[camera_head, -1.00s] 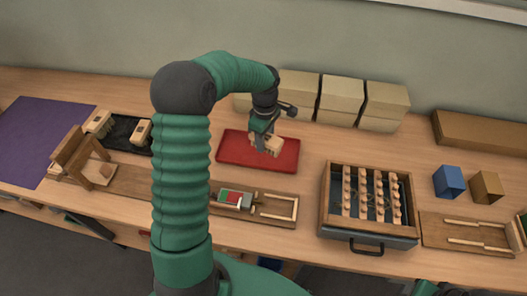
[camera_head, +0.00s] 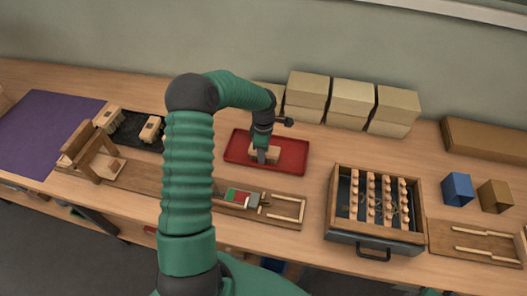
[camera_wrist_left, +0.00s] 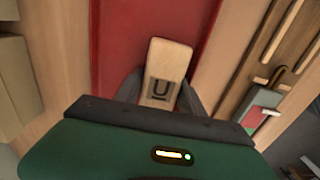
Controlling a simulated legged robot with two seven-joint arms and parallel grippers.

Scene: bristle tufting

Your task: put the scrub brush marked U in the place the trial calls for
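The scrub brush marked U (camera_head: 265,153) is a pale wooden block at the red tray (camera_head: 235,151). In the left wrist view, the brush (camera_wrist_left: 167,62) shows a black underlined U on its near end. My left gripper (camera_head: 262,157) points down over the tray. In the left wrist view, its dark fingers (camera_wrist_left: 163,85) lie against both sides of the brush, and it looks shut on it. I cannot tell whether the brush touches the tray floor. The bristles are hidden. My right gripper is out of view.
Two more brushes (camera_head: 150,129) stand at a dark tray (camera_head: 128,137), left. A wooden stand (camera_head: 92,150) and a purple mat (camera_head: 35,130) lie farther left. Cardboard boxes (camera_head: 350,100) line the back. A pegged drawer box (camera_head: 333,215), a blue block (camera_head: 457,188) and a brown block (camera_head: 494,195) are right.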

